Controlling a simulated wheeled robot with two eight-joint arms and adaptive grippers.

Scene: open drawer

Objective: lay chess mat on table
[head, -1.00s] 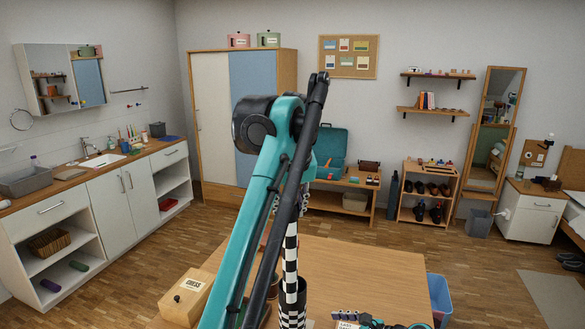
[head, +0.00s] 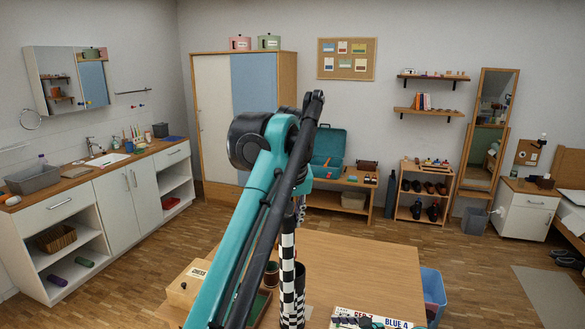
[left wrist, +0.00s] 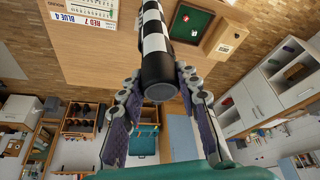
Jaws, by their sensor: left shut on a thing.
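I cannot tell whether the roll touches the table. My right gripper (head: 366,321) shows only as dark parts at the bottom edge.
A score board (head: 375,316) reading red 7, blue 4 lies at the table's near right. A wooden chess box (head: 188,284) and a green-lined dice tray (left wrist: 193,23) are on the left. A blue bin (head: 433,295) stands right of the table. The table's middle right is clear.

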